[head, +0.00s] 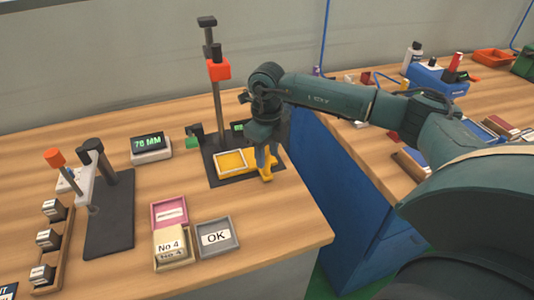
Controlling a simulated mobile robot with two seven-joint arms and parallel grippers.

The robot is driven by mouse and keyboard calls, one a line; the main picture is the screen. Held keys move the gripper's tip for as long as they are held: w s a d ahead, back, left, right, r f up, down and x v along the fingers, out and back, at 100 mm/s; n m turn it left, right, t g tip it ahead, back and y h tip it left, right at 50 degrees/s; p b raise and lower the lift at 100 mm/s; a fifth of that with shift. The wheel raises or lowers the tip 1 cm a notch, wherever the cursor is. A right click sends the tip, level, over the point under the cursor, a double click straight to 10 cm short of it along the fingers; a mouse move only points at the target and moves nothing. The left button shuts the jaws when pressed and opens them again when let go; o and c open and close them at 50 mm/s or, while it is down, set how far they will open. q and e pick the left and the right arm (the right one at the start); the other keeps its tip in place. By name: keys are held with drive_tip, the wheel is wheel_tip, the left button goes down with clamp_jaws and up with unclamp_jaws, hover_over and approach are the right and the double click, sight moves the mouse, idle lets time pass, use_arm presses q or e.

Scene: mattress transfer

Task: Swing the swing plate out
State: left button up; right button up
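The yellow swing plate (232,163) lies at the base of a dark stand with a tall post, with a pale rectangular frame on it. A yellow arm or handle (266,174) stands at its right end. My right gripper (266,160) reaches down from above at this yellow end, its fingers close to it or touching it. The gripper body hides part of the stand and the plate's right side, and I cannot tell whether the fingers grip it. My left gripper is not in view.
The stand's post carries an orange block (218,70). A "76 MM" display (151,148) stands to the left. Pink, cream "No 4" and grey "OK" (216,237) trays sit in front. A toggle-clamp fixture (108,215) is at the left. Bare wood lies right of the trays.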

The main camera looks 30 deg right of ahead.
drive_tip(key=shift+f, duration=0.55)
clamp_jaws()
